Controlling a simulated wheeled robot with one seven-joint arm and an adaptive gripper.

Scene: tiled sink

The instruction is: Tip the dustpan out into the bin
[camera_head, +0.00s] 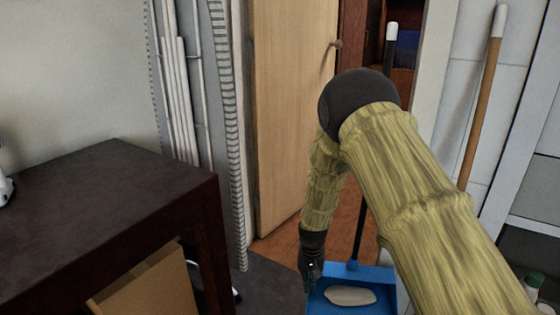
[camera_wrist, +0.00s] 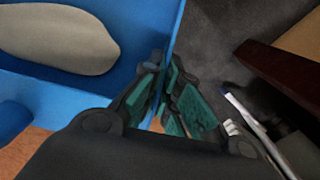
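The blue dustpan (camera_head: 390,282) is on the floor at the bottom centre of the head view, with a long dark upright handle (camera_head: 360,228). A pale grey oval lump (camera_head: 349,296) lies in it; the lump also shows in the wrist view (camera_wrist: 60,38). My gripper (camera_head: 312,280) points down at the pan's left side wall. In the wrist view its teal-padded fingers (camera_wrist: 168,92) stand on both sides of the thin blue wall (camera_wrist: 174,40), close against it. I cannot make out a bin for certain.
A dark table (camera_head: 105,190) fills the left, with a tan box-like thing (camera_head: 150,285) beneath it. Pipes and a ribbed hose (camera_head: 230,120) run by the wall. A wooden door (camera_head: 290,110) stands behind. A wooden pole (camera_head: 482,110) leans at right. Grey floor lies left of the pan.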

